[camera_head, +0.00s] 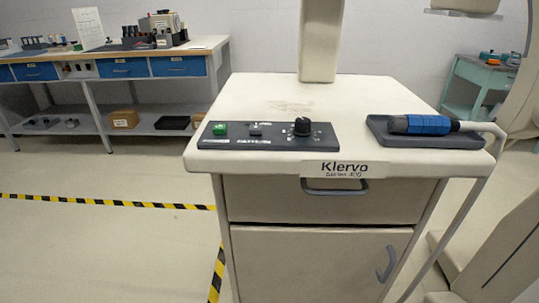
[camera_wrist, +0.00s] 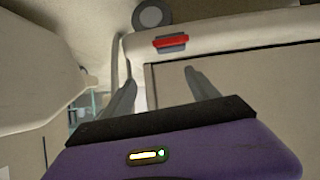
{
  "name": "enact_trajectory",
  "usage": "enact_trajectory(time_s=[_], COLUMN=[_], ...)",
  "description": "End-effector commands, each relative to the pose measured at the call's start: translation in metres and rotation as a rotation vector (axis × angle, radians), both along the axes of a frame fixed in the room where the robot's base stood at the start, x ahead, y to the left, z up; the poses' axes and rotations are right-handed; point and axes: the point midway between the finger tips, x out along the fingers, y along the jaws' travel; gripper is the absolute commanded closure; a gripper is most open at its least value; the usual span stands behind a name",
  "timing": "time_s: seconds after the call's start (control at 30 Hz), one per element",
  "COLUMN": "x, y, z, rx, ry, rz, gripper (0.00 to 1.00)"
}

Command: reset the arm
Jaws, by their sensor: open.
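In the wrist view, my gripper (camera_wrist: 161,76) shows as a purple body with a dark front edge and two dark grey fingers. The fingers stand apart with nothing between them. A beige surface with a red bar-shaped part (camera_wrist: 171,41) lies beyond the fingers, and a grey round part (camera_wrist: 152,15) is above it. I cannot tell the distance from the fingers to these. My gripper does not show in the head view.
A beige cart (camera_head: 325,199) stands ahead, with a control panel (camera_head: 268,135) and a blue-gripped handpiece (camera_head: 427,124) on a grey tray. A workbench (camera_head: 205,45) stands back left, a teal table (camera_head: 483,76) back right. Striped tape (camera_head: 110,201) crosses open floor at left.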

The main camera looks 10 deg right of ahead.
Motion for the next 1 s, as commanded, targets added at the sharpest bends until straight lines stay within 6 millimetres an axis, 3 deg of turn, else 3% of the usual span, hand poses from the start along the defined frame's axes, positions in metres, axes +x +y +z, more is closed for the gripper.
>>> enact_trajectory(time_s=[0.07, 0.17, 0.27, 0.43, 0.67, 1.0], x=[0.015, 0.024, 0.025, 0.011, -0.031, -0.118], y=[-0.013, -0.007, 0.009, 0.046, 0.101, 0.164], z=[0.025, 0.054, 0.081, 0.129, 0.205, 0.339], rx=[-0.043, -0.076, -0.095, -0.109, -0.103, -0.062], ry=[-0.052, -0.109, -0.161, -0.234, -0.316, -0.388], rz=[-0.027, -0.047, -0.057, -0.062, -0.043, 0.042], gripper=[0.31, 0.31, 0.31, 0.31, 0.31, 0.31])
